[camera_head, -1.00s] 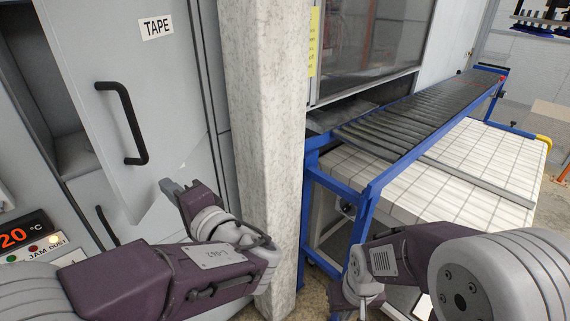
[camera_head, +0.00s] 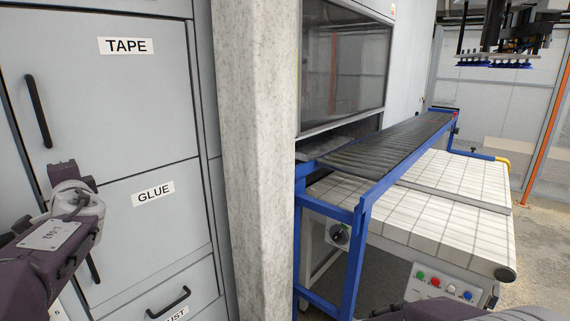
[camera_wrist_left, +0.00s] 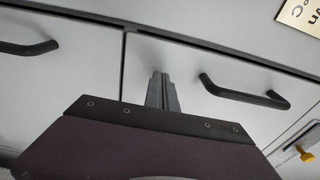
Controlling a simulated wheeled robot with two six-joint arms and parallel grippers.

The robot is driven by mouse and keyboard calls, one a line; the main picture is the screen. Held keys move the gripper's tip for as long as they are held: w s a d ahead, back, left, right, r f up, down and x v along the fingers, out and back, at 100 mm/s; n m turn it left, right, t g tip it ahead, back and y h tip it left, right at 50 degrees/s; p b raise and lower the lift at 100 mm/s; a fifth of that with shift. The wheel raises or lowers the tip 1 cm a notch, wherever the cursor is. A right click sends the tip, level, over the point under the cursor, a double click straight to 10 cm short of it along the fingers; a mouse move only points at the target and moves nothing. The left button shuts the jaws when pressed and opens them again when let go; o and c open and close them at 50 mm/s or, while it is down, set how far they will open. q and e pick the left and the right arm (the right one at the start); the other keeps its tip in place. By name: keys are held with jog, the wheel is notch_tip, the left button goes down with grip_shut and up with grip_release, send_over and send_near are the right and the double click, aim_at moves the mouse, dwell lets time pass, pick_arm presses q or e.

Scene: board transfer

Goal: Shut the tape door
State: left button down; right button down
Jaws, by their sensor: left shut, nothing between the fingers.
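The tape door (camera_head: 105,100) is a grey panel with a white TAPE label (camera_head: 126,46) and a black upright handle (camera_head: 38,110) near its left edge. It looks flush with the cabinet front, with only a thin dark seam around it. My left gripper (camera_head: 62,172) is at the door's lower left, below the handle. In the left wrist view its fingers (camera_wrist_left: 162,92) are shut and empty, pointing at the grey panels; I cannot tell whether they touch. My right gripper is out of view; only part of my right arm shows at the bottom right.
The glue door (camera_head: 150,225) is directly below, with a drawer handle (camera_head: 168,303) under it. A pale pillar (camera_head: 252,160) stands right of the cabinet. Beyond it are a blue-framed roller conveyor (camera_head: 400,140) and a white tiled belt (camera_head: 430,215).

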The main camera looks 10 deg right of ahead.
pick_arm(q)
jog(key=shift+w+a+r+m+t+h+b, duration=0.25)
jog(key=shift+a+r+m+t+h+b, duration=0.25)
jog(key=shift+a+r+h, duration=0.1)
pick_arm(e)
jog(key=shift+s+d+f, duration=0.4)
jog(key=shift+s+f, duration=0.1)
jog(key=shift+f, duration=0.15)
